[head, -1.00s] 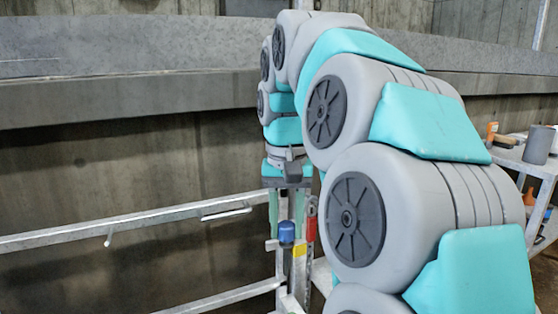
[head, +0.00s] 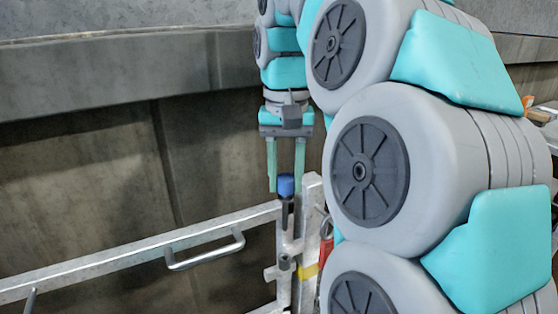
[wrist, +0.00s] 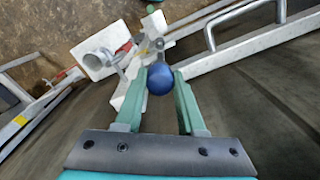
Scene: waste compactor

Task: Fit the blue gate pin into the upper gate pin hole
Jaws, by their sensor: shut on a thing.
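The blue gate pin (head: 286,186) has a round blue head and a dark shank pointing down. My gripper (head: 286,188) points down and is shut on the head, one green finger on each side. In the wrist view the blue head of the pin (wrist: 160,79) shows between the fingertips of my gripper (wrist: 160,78). The shank is upright in front of the galvanised gate's end (head: 262,212), by the post (head: 312,215).
A grey cylindrical fitting (head: 284,262) is lower on the gate end, near a yellow band (head: 306,271). A red item (head: 326,250) hangs behind the post. A bent handle (head: 205,252) sticks out from the gate. A concrete wall (head: 80,180) stands behind.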

